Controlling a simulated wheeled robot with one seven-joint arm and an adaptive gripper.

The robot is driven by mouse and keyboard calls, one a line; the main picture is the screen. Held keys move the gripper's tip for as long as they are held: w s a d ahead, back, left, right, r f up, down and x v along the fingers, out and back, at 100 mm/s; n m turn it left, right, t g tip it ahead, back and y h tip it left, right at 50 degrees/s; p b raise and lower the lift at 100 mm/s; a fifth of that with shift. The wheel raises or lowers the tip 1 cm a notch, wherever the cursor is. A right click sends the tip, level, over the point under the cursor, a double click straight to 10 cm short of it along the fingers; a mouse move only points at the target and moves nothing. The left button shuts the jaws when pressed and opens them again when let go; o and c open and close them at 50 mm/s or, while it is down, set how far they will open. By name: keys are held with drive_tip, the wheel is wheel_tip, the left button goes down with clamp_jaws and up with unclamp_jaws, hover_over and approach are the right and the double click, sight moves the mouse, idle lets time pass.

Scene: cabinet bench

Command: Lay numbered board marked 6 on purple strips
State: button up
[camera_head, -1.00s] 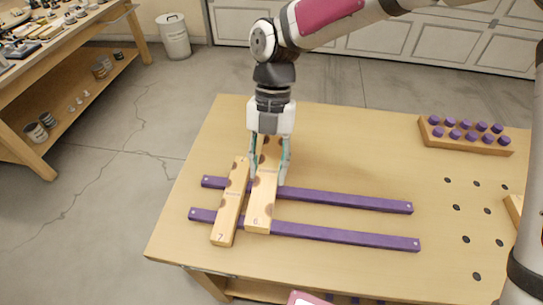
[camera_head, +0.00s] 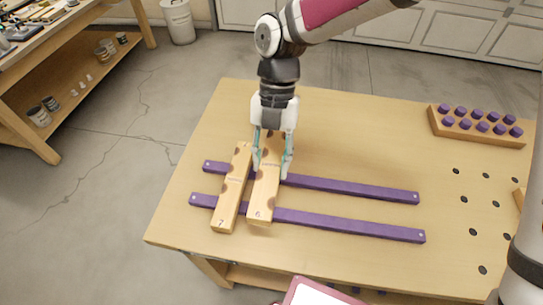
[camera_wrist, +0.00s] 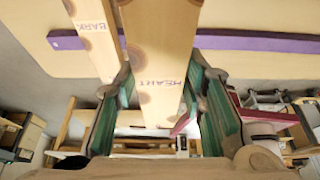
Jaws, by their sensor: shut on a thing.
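The board marked 6 (camera_head: 263,200) is a light wooden plank with dark round spots. It lies across the two purple strips, the far strip (camera_head: 350,187) and the near strip (camera_head: 345,227), close to their left ends. My gripper (camera_head: 273,165) is shut on the board, with one finger on each side near its middle. In the wrist view the board (camera_wrist: 158,60) runs between both fingers and shows the word HEART. The board marked 7 (camera_head: 230,195) lies on its left, also across both strips, with a narrow gap between. I cannot tell whether board 6 touches the strips.
A wooden block (camera_head: 480,138) with several purple pegs stands at the back right. The table (camera_head: 340,135) has several dark holes on its right side. The strips are bare right of board 6. A pink-edged screen (camera_head: 318,293) shows at the bottom edge.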

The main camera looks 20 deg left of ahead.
drive_tip(key=shift+w+f+b, duration=0.1)
drive_tip(key=shift+f+b, duration=1.75)
drive_tip(key=shift+f, duration=1.45)
drive_tip(key=shift+f+b, duration=0.6)
drive_tip(key=shift+f, duration=0.5)
idle(0.4)
drive_tip(key=o, duration=1.3)
drive_tip(key=shift+r, duration=0.1)
drive_tip(key=shift+r+p, duration=2.4)
drive_tip(key=shift+r, duration=1.55)
